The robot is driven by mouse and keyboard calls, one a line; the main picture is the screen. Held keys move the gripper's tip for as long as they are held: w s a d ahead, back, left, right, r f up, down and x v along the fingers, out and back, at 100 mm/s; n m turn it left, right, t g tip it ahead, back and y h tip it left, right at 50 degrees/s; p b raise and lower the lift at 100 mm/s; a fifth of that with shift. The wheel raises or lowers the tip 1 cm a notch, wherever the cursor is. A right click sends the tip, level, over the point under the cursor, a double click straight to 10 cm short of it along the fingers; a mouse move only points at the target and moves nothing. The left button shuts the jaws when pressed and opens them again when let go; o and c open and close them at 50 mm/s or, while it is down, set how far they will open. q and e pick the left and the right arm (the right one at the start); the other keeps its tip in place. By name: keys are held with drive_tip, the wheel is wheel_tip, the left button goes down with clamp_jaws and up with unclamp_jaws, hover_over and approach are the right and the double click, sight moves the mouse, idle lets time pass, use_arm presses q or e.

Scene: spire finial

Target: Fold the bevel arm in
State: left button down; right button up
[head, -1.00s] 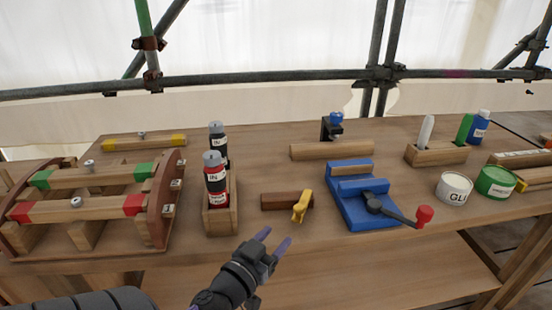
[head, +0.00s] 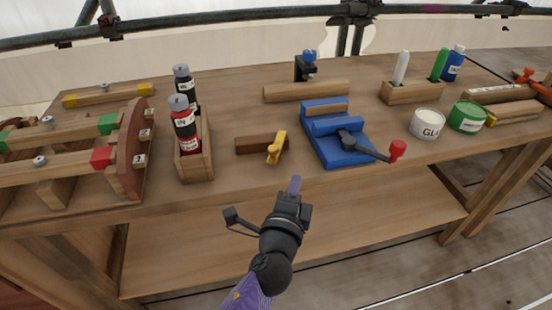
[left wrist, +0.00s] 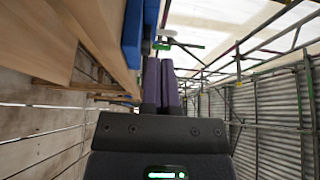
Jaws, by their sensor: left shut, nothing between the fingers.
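The bevel lies on the bench in the head view, a dark brown wooden stock (head: 254,145) with a yellow arm (head: 275,150) at its right end. The yellow arm sticks out at an angle toward the bench's front edge. My left gripper (head: 295,185) is shut and empty, its purple fingertips in front of the bench edge, below and a little right of the yellow arm and apart from it. In the left wrist view the two purple fingers (left wrist: 161,85) lie together, and the bevel does not show. My right gripper is not in view.
A blue vise (head: 335,150) with a red-knobbed handle (head: 397,150) stands right of the bevel. A wooden bottle holder (head: 196,165) stands left. Glue (head: 427,124) and green (head: 467,117) tins are farther right. A lower shelf (head: 350,230) runs below the bench top.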

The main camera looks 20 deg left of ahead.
use_arm(q)
drive_tip(key=w+a, duration=0.1)
drive_tip(key=w, duration=0.1)
drive_tip(key=w+a, duration=0.1)
drive_tip(key=w, duration=0.1)
drive_tip(key=w+a, duration=0.1)
drive_tip(key=w, duration=0.1)
drive_tip(key=shift+a, duration=0.75)
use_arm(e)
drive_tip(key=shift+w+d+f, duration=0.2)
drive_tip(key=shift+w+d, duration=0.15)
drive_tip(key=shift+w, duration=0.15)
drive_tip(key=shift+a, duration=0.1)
use_arm(q)
drive_tip(key=shift+s+a, duration=0.1)
drive_tip(key=shift+a, duration=0.15)
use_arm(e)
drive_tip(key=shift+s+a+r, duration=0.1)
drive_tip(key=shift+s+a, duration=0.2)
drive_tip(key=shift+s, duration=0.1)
use_arm(q)
drive_tip(key=shift+a, duration=0.1)
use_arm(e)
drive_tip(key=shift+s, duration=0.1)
